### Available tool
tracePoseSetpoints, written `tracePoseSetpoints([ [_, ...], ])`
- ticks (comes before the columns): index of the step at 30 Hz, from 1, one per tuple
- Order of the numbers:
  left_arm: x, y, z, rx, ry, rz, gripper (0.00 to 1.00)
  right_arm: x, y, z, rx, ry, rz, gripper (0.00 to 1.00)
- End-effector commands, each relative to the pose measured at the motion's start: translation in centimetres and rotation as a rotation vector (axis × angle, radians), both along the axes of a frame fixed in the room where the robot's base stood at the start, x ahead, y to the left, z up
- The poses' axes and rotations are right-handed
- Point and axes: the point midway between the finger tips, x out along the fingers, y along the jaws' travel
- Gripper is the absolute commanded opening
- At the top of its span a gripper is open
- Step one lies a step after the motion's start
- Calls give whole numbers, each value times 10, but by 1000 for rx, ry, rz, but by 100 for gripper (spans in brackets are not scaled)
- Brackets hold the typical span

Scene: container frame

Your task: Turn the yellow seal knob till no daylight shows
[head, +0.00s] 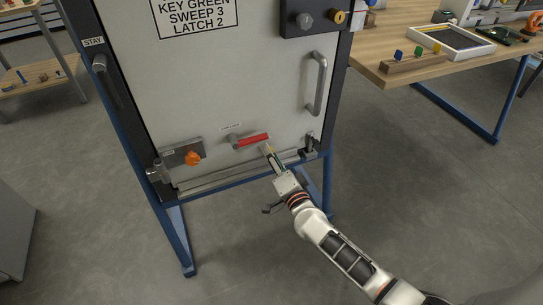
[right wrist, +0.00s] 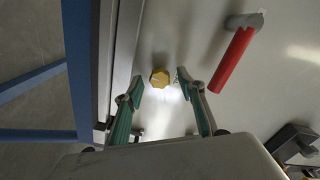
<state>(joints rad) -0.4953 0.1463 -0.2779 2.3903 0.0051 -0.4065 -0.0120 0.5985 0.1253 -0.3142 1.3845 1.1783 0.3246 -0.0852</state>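The yellow seal knob (right wrist: 160,78) is a small faceted knob on the pale door panel (right wrist: 235,105), near its lower edge. In the right wrist view it sits just beyond and between my right gripper's fingertips (right wrist: 160,83), with gaps on both sides. The right gripper is open and empty. In the head view my right gripper (head: 270,153) points at the door's bottom, just below the red handle, and largely hides the knob. A bright patch shows on the panel by the knob; I cannot tell whether it is daylight or glare. My left gripper is out of view.
The red lever handle (head: 252,140) is close above the gripper. An orange knob on a metal plate (head: 193,158) is to the left, a grey pull handle (head: 318,84) to the upper right. A blue frame (head: 172,225) carries the door. A wooden table (head: 400,75) stands right.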

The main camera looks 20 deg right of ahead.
Motion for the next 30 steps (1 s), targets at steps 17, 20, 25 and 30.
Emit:
tracePoseSetpoints([
  [17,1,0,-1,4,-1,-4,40,-92,-3,-1,-1,2,0,39],
  [20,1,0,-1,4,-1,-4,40,-105,-4,-1,0,2,0,39],
  [25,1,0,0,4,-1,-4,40,-117,-4,-1,-1,1,0,39],
  [30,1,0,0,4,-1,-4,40,-119,-4,0,0,0,1,39],
])
